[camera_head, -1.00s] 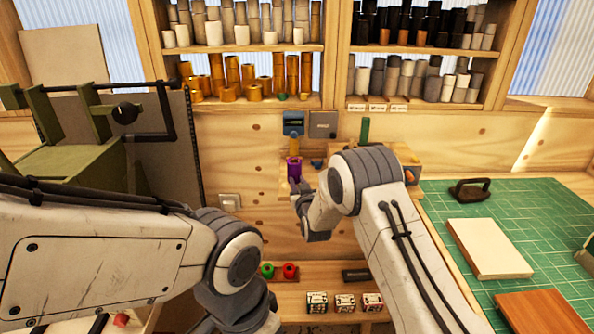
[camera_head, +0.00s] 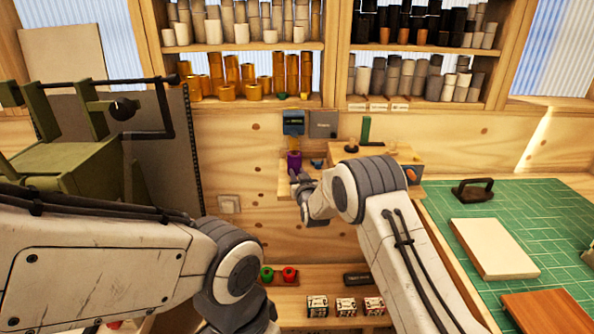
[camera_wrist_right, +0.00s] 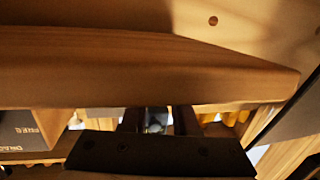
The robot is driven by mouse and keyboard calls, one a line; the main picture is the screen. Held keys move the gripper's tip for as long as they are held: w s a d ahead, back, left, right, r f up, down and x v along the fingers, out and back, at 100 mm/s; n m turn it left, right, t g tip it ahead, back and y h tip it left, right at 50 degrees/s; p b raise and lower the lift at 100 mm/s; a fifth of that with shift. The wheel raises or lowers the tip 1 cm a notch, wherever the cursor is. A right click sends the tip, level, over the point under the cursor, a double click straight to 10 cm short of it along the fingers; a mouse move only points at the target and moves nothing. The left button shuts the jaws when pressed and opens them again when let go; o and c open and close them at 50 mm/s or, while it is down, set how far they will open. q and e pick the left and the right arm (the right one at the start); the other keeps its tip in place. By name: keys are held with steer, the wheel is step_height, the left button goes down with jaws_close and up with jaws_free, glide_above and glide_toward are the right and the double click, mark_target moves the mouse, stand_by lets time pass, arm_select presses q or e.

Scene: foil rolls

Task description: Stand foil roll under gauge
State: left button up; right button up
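A purple foil roll (camera_head: 294,160) stands upright on the small wall shelf. It is directly below the blue gauge (camera_head: 293,122), whose amber lower part is just above the roll. My right gripper (camera_head: 299,184) is at the shelf's front, just below and close to the roll; I cannot tell whether they touch. In the right wrist view its two dark fingers (camera_wrist_right: 158,120) stand apart, with no purple roll visible between them. The shelf edge hides much of that view. My left arm comes in from the left, but its gripper is out of view.
Red and green rolls and small boxes (camera_head: 345,306) are on a lower shelf. A green cutting mat (camera_head: 530,225) lies at right.

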mark_target(298, 169)
steer(key=shift+d+b+x, duration=0.15)
steer(key=shift+b+x, duration=0.45)
steer(key=shift+x, duration=0.3)
steer(key=shift+d+b+x, duration=0.15)
steer(key=shift+b+x, duration=0.45)
steer(key=shift+x, duration=0.3)
steer(key=shift+v, duration=1.25)
steer(key=shift+f+v, duration=0.2)
steer(key=shift+v, duration=2.05)
